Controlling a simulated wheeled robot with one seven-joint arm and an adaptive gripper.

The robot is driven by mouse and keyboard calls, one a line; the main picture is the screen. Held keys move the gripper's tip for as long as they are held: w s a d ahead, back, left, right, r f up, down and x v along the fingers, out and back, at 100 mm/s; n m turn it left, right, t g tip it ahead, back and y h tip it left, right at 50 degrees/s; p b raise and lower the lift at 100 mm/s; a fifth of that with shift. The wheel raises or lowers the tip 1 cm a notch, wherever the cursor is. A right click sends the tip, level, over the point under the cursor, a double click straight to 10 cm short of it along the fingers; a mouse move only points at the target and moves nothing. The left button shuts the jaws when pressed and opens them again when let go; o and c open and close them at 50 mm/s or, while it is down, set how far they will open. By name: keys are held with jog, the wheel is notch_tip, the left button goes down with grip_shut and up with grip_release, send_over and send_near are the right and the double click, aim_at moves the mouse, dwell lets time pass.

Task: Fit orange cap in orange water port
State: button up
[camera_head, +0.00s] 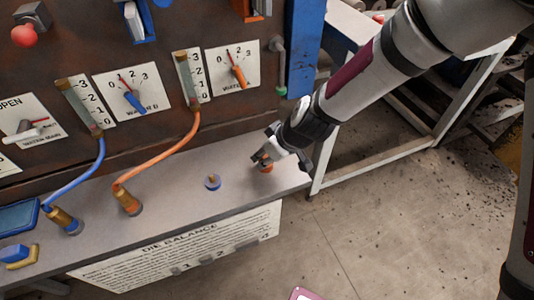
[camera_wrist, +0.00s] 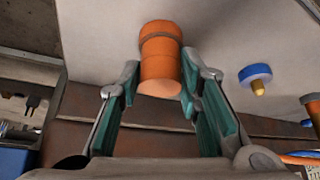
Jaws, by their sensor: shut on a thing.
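The orange cap (camera_wrist: 160,65) is a smooth orange cylinder between the two fingertips of my gripper (camera_wrist: 159,82) in the wrist view. My gripper is shut on it. Just beyond the cap is the orange water port (camera_wrist: 160,28), with a thin dark ring where the two meet. I cannot tell whether the cap is fully seated. In the head view my gripper (camera_head: 264,158) is over the right end of the bench, and the orange of the port (camera_head: 266,169) shows right below it. The cap is mostly hidden there by the fingers.
A blue port (camera_head: 212,182) with a brass stub stands left of my gripper on the grey bench (camera_head: 180,195). Further left, blue and orange hoses end in brass fittings (camera_head: 128,201). The gauge panel (camera_head: 150,130) rises behind. A metal frame (camera_head: 385,155) stands to the right.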

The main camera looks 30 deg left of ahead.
jog(key=o, duration=1)
jog(key=shift+f, duration=0.1)
jog(key=v, duration=1.2)
jog(key=s+d+r+m+t+h+p, duration=0.1)
jog(key=s+d+r+m+h+p, duration=0.15)
jog(key=d+r, duration=0.65)
jog(key=s+d+r+m+t+h+p, duration=0.15)
jog(key=d+r+m, duration=0.35)
jog(key=d, duration=0.6)
jog(key=s+d+r+m+p, duration=0.1)
jog(key=s+d+r+m, duration=0.1)
jog(key=s+d, duration=0.3)
jog(key=s+d+r+m+h+p, duration=0.1)
jog(key=s+d+r+m+p, duration=0.1)
jog(key=s+d+r, duration=0.3)
jog(key=s+d+r+m+p, duration=0.1)
jog(key=s+d+r+m, duration=0.2)
jog(key=s+d+r, duration=0.1)
jog(key=shift+s+d+h, duration=0.4)
jog(key=shift+d, duration=0.4)
